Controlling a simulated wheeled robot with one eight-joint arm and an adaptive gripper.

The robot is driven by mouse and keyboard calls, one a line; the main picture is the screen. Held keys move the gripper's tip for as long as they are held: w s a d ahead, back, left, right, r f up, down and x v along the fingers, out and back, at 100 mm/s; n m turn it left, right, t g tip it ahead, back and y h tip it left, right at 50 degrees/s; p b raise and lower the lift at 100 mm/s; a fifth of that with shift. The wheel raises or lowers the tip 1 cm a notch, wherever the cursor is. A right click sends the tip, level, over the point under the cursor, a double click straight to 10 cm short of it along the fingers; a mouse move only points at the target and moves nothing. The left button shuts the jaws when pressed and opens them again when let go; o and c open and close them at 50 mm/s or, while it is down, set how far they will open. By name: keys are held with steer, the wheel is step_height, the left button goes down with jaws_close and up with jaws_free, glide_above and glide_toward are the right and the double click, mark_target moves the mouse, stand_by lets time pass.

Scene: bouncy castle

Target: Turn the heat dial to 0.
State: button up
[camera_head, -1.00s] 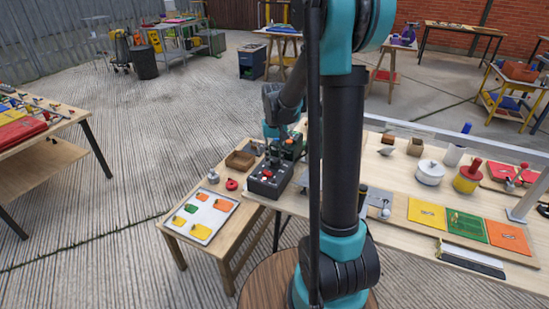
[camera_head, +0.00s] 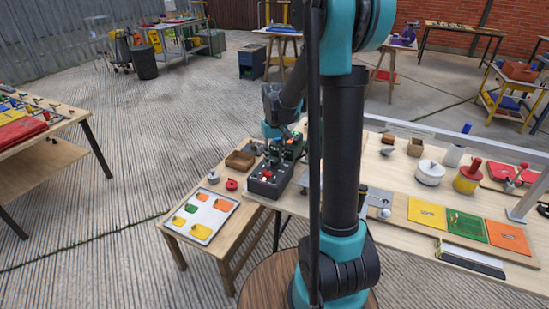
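A dark control box (camera_head: 270,179) with red and light knobs on its top stands on the small wooden table left of my arm. The knobs are too small for me to tell which is the heat dial or to read any setting. My gripper (camera_head: 273,158) points down at the back part of the box, close over its top. I cannot tell whether it touches a knob, nor whether its fingers are open or shut.
A white tray (camera_head: 200,216) with coloured pieces, a red ring (camera_head: 231,184) and a wooden box (camera_head: 240,160) share the small table. A green-black device (camera_head: 293,147) stands close behind the control box. The larger table (camera_head: 400,180) at right holds pots and coloured panels.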

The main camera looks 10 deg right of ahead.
mark_target(274, 160)
steer(key=shift+o, duration=1.2)
steer(key=shift+r, duration=0.1)
step_height(274, 160, up, 12)
